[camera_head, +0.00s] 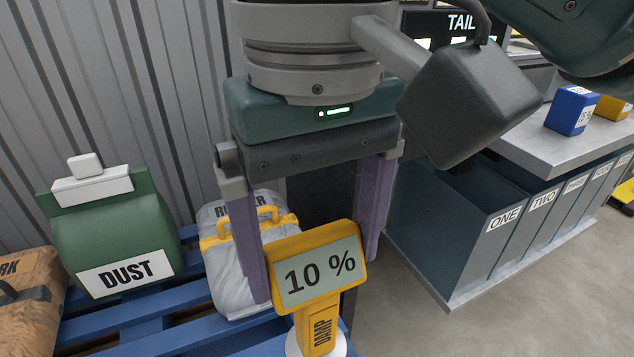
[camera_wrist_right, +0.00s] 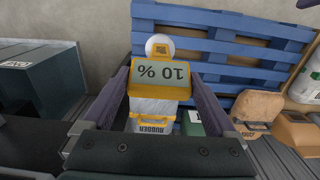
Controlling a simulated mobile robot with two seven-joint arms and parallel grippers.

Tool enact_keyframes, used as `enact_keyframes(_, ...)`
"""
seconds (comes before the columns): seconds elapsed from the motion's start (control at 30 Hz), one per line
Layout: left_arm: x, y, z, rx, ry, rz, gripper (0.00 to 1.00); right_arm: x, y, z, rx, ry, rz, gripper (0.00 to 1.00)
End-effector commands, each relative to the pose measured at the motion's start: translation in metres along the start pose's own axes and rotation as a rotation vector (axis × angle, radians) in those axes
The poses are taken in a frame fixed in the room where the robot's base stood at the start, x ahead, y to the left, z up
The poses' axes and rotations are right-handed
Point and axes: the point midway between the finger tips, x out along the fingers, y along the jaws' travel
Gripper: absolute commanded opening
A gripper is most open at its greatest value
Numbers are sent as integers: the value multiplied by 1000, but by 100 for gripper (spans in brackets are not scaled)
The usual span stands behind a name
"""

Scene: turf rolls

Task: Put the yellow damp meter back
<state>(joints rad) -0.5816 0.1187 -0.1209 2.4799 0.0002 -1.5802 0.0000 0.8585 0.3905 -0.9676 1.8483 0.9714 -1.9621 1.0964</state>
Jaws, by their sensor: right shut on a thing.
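The yellow damp meter (camera_head: 321,314) shows in the head view at the lower middle. Its grey screen reads "10 %" and its handle is marked DAMP. It also shows in the wrist view (camera_wrist_right: 160,92), upside down. My right gripper (camera_head: 315,277) is shut on the meter, with one purple finger at each side of its head. The lower end of the handle meets a round white piece (camera_head: 336,347); whether it rests in it or stands above it I cannot tell. My left gripper is not in view.
Blue pallet slats (camera_head: 135,312) carry a green DUST bag (camera_head: 120,225), a grey RUBBER bag (camera_head: 228,275) close behind the meter, and a brown bag (camera_head: 28,310). At right, dark numbered bins (camera_head: 470,225) stand under a grey counter (camera_head: 530,145) with a blue box (camera_head: 572,110).

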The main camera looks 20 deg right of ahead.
Motion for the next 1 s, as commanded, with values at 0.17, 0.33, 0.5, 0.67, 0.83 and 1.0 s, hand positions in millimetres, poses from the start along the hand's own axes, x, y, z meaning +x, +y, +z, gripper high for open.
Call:
enact_keyframes(0.17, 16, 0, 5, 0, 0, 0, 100, 36, 1, 1, 2, -4, 3, 0)
enact_keyframes(0.33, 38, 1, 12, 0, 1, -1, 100, 89, 1, 1, 1, -4, 3, 0)
enact_keyframes(0.5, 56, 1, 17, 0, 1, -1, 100, 134, 1, 1, 1, -2, 2, 0)
enact_keyframes(0.67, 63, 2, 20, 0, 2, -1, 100, 154, 0, 0, 1, 1, 2, 0)
enact_keyframes(0.83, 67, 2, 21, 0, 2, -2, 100, 165, 0, 1, 0, 0, 2, 0)
enact_keyframes(1.0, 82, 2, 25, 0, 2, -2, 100, 194, 0, 1, 1, -1, 2, 0)
